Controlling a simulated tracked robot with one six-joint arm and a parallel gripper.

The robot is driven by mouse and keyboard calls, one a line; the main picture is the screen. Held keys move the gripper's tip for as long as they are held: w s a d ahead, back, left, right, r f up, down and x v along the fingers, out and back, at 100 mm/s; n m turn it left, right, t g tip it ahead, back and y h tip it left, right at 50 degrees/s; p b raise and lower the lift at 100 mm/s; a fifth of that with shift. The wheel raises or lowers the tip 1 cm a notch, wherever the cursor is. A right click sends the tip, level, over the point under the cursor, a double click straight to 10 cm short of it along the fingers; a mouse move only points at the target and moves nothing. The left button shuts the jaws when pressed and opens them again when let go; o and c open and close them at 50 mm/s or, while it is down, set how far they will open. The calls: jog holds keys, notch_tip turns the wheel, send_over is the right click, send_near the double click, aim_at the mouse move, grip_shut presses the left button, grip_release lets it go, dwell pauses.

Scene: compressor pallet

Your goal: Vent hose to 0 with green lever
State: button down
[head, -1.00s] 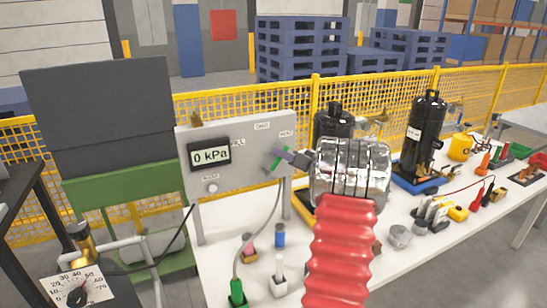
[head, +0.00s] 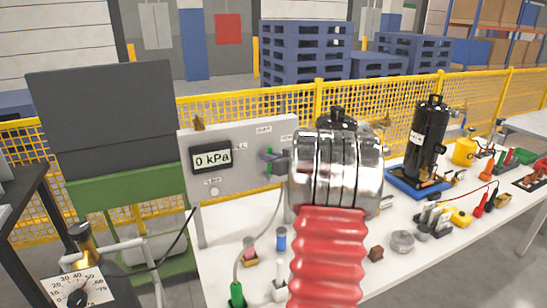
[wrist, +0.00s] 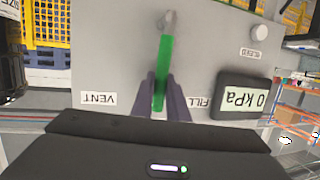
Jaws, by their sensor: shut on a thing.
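The green lever (wrist: 162,72) is on the grey panel (wrist: 110,50). In the wrist view it lies nearly straight, its free end between the upside-down VENT label (wrist: 99,98) and FILL label (wrist: 203,102). My gripper (wrist: 161,88) is shut on the lever, one dark finger on each side. In the head view my gripper (head: 278,160) reaches the panel from the right and covers much of the lever. The display (head: 211,158) reads 0 kPa, upside down in the wrist view (wrist: 246,97). A grey hose (head: 262,225) hangs below the panel.
A white bench (head: 215,262) holds small fittings and a black compressor (head: 428,140) on a blue tray. Another black compressor (head: 338,118) stands partly hidden behind my arm. A yellow mesh fence (head: 240,108) runs behind. A dial gauge (head: 75,290) is at lower left.

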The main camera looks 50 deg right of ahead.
jog(key=shift+a, duration=0.1)
dwell(0.3)
jog(key=c, duration=2)
grip_release()
jog(key=v, duration=1.3)
jog(key=shift+s, duration=0.4)
jog(key=shift+a, duration=0.15)
